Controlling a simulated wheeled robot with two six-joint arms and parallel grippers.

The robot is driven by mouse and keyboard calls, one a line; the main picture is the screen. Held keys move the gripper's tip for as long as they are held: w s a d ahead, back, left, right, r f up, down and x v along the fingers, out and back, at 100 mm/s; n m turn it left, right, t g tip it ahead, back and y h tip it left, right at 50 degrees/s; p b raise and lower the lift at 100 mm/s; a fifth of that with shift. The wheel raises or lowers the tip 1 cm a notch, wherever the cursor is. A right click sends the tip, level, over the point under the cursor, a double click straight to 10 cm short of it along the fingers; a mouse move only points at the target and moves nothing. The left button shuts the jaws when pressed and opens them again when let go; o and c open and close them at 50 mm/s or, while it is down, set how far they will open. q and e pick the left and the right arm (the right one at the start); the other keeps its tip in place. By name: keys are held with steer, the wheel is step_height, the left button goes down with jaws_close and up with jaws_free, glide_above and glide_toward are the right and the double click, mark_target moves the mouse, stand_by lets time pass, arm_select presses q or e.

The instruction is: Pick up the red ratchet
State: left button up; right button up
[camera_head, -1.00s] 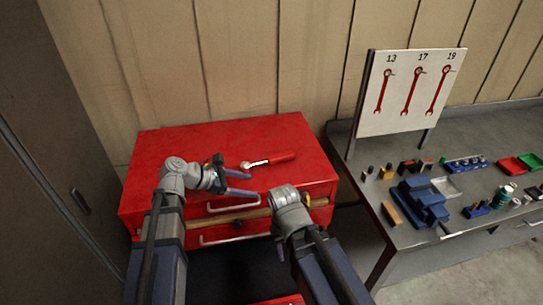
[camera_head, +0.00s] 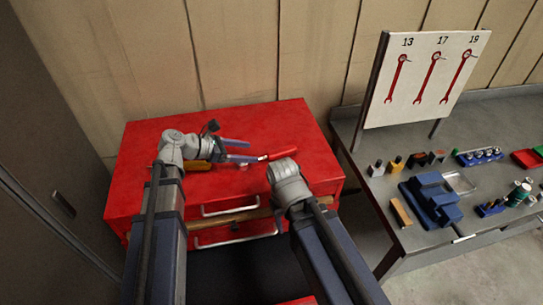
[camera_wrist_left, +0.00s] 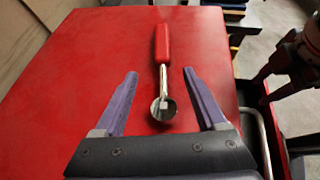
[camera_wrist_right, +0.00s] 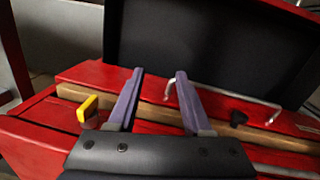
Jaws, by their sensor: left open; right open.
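The red ratchet (camera_head: 283,153) lies flat on top of the red tool chest (camera_head: 240,120). In the left wrist view the ratchet (camera_wrist_left: 162,75) shows a red handle pointing away and a round metal head towards me. My left gripper (camera_head: 250,151) is open above the chest. In its wrist view the fingers (camera_wrist_left: 158,78) stand on both sides of the metal head, apart from it. In the head view the left gripper partly covers the ratchet's head. My right gripper (camera_wrist_right: 160,72) is open and empty over the chest's front edge. Its fingers are hidden in the head view.
A grey bench (camera_head: 400,230) stands to the right with blue holders and small parts. A white board (camera_head: 430,75) with red wrench pictures rises behind it. The chest front has drawer handles (camera_head: 232,206) and a wooden strip. The chest top's back left is clear.

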mark_target(267, 154)
arm_select(q)
steer(key=shift+w+d+f, duration=0.3)
steer(key=shift+d, duration=0.15)
steer(key=shift+d+f, duration=0.2)
steer(key=shift+d, duration=0.1)
steer(key=b+x, duration=0.2)
steer(key=x, duration=0.1)
steer(key=shift+d+f, duration=0.2)
steer(key=shift+d, duration=0.15)
steer(key=shift+w+d, duration=0.1)
steer(key=shift+d, duration=0.3)
jaws_close()
